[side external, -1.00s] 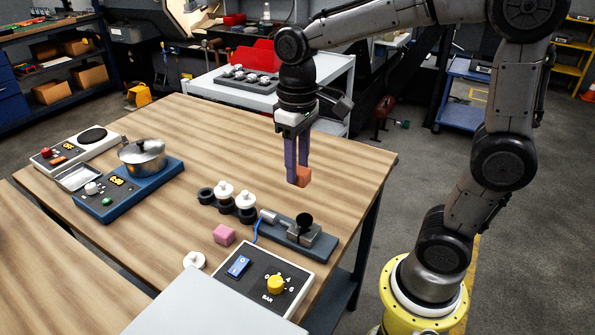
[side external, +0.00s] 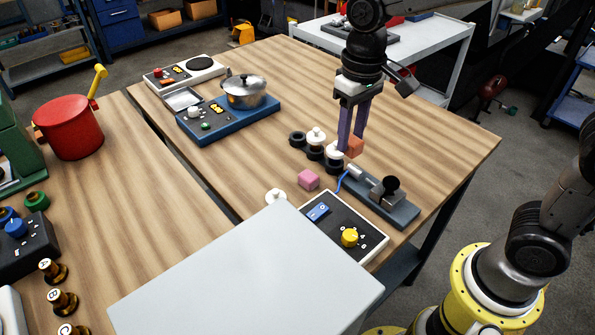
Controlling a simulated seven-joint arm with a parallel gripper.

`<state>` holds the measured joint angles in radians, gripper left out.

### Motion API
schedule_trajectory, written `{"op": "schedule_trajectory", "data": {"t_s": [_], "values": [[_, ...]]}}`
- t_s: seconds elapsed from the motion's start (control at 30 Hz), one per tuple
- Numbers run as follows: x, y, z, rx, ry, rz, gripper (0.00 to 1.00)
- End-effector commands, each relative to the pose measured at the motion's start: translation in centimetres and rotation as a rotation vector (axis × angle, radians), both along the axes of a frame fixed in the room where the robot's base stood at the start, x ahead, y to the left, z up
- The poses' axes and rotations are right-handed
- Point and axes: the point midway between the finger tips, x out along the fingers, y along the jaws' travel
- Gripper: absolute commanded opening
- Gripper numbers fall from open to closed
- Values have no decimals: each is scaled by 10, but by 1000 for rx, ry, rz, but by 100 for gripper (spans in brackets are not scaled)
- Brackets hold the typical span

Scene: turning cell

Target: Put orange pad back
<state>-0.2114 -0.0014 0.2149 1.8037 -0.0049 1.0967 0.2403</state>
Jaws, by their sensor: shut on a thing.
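The orange pad (side external: 355,147) is a small orange block. My gripper (side external: 350,143) points down and is shut on it, with the pad between the lower ends of its purple-grey fingers. The pad shows just right of and behind the nearest white-topped black piece (side external: 335,155). The left finger partly covers the pad. I cannot tell how high the pad is above the wooden table (side external: 440,140), or whether it touches anything.
A row of black and white round pieces (side external: 315,142) lies left of the gripper. A pot (side external: 245,92) sits further back left. The table's right side is clear.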

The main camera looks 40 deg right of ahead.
Motion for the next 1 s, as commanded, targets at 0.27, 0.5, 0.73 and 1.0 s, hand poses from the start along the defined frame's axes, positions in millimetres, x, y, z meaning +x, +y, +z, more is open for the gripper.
{"op": "schedule_trajectory", "data": {"t_s": [0.27, 0.5, 0.73, 1.0], "values": [[36, 18, -22, -3, 14, 27, 0], [86, 29, -45, -3, 13, 27, 0], [117, 36, -83, -3, 14, 27, 0], [131, 40, -99, -2, 11, 27, 0]]}}
